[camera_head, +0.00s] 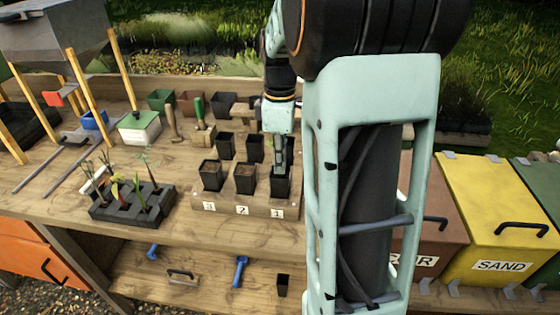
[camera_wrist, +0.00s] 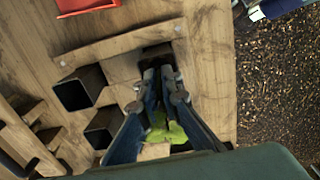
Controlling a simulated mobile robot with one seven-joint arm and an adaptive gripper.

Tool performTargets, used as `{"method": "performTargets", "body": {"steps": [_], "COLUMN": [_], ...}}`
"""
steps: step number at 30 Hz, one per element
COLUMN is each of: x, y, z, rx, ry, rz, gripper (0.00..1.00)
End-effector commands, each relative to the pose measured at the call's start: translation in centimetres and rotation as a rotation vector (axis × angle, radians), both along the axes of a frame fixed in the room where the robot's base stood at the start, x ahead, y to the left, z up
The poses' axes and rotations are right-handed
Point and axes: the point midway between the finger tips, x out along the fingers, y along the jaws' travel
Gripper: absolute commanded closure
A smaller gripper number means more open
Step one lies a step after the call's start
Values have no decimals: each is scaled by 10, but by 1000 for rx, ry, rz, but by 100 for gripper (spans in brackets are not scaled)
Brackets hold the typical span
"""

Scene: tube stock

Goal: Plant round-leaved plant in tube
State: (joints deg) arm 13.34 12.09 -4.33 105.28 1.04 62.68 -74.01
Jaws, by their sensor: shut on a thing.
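My gripper (camera_head: 281,168) points down at the tube above label 1 (camera_head: 280,187) in the head view; its fingertips are at the tube's mouth. In the wrist view my gripper (camera_wrist: 160,75) is shut, with green rounded leaves (camera_wrist: 172,132) between its fingers, apparently the round-leaved plant. Its stem and root end are hidden by the fingers. A dark tube opening (camera_wrist: 155,50) shows at the fingertips. I cannot tell how deep the plant sits.
A black seedling tray (camera_head: 128,212) with several plants stands at the left front. More black pots (camera_head: 225,146) stand behind the numbered tubes. A green-handled tool (camera_head: 199,112) and a green-lidded box (camera_head: 139,127) lie farther back. A yellow sand bin (camera_head: 490,205) is at right.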

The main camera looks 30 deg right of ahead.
Motion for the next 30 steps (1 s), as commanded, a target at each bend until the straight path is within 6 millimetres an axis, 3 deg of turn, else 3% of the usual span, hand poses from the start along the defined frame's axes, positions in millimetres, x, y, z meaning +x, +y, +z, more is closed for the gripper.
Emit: {"method": "performTargets", "body": {"steps": [30], "x": [0], "y": [0], "z": [-7], "rx": [1], "ry": [1], "rz": [0], "gripper": [100]}}
